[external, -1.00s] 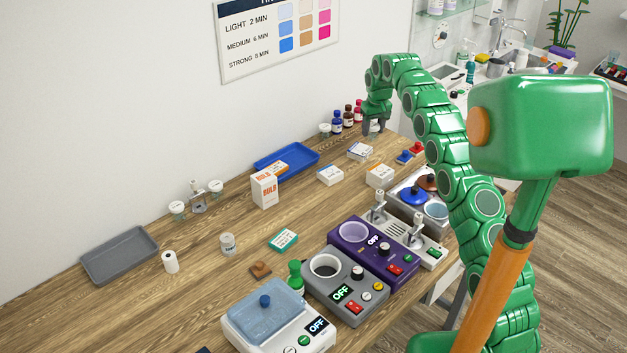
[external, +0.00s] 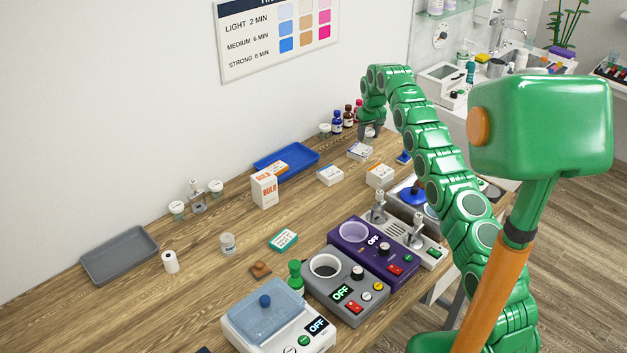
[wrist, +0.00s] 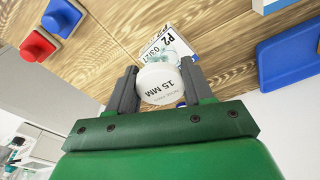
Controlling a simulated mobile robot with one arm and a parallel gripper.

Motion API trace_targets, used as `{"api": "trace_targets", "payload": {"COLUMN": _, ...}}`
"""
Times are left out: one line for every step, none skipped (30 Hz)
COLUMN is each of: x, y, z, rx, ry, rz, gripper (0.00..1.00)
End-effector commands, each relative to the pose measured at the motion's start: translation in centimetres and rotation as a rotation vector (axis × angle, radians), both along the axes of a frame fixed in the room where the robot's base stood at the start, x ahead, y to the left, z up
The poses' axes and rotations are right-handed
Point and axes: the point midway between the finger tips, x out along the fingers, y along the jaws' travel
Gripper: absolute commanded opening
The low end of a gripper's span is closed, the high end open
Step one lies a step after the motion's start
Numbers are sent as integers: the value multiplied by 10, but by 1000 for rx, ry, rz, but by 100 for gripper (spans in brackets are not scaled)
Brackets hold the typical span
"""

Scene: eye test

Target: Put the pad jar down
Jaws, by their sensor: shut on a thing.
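My gripper (wrist: 158,72) is shut on the jar, with one dark finger on each side. In the external view my gripper (external: 370,131) is at the far end of the wooden bench, just right of the small bottles. The jar is mostly hidden there. I cannot tell whether its base touches the bench.
Small bottles (external: 337,121) and another white-lidded jar (external: 324,130) stand left of my gripper. A white box (external: 359,151) lies just in front of it. A red knobbed block (wrist: 38,46) and a blue one (wrist: 62,17) are at left in the wrist view. The blue tray (external: 264,163) is further left.

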Motion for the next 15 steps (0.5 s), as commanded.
{"api": "trace_targets", "payload": {"x": 1, "y": 0, "z": -1, "rx": 0, "ry": 0, "rz": 0, "gripper": 20}}
{"api": "trace_targets", "payload": {"x": 1, "y": 0, "z": -2, "rx": 0, "ry": 0, "rz": 0, "gripper": 20}}
{"api": "trace_targets", "payload": {"x": 1, "y": 0, "z": -3, "rx": 0, "ry": 1, "rz": 0, "gripper": 20}}
{"api": "trace_targets", "payload": {"x": 2, "y": 0, "z": -4, "rx": 0, "ry": 1, "rz": 0, "gripper": 20}}
{"api": "trace_targets", "payload": {"x": 2, "y": 1, "z": -4, "rx": 0, "ry": 1, "rz": 0, "gripper": 20}}
{"api": "trace_targets", "payload": {"x": 3, "y": 1, "z": -5, "rx": 0, "ry": 1, "rz": 0, "gripper": 20}}
{"api": "trace_targets", "payload": {"x": 3, "y": 1, "z": -6, "rx": -1, "ry": 2, "rz": 0, "gripper": 20}}
{"api": "trace_targets", "payload": {"x": 3, "y": 1, "z": -7, "rx": -1, "ry": 2, "rz": 0, "gripper": 20}}
{"api": "trace_targets", "payload": {"x": 3, "y": 1, "z": -8, "rx": -1, "ry": 3, "rz": 0, "gripper": 20}}
{"api": "trace_targets", "payload": {"x": 3, "y": 1, "z": -9, "rx": -1, "ry": 3, "rz": 0, "gripper": 20}}
{"api": "trace_targets", "payload": {"x": 2, "y": 0, "z": -10, "rx": -1, "ry": 3, "rz": 0, "gripper": 20}}
{"api": "trace_targets", "payload": {"x": 3, "y": 0, "z": -12, "rx": -1, "ry": 2, "rz": -1, "gripper": 20}}
{"api": "trace_targets", "payload": {"x": 3, "y": 0, "z": -13, "rx": -1, "ry": 2, "rz": -1, "gripper": 20}}
{"api": "trace_targets", "payload": {"x": 3, "y": 0, "z": -14, "rx": -1, "ry": 2, "rz": -1, "gripper": 20}}
{"api": "trace_targets", "payload": {"x": 3, "y": 0, "z": -16, "rx": 0, "ry": 1, "rz": -1, "gripper": 20}}
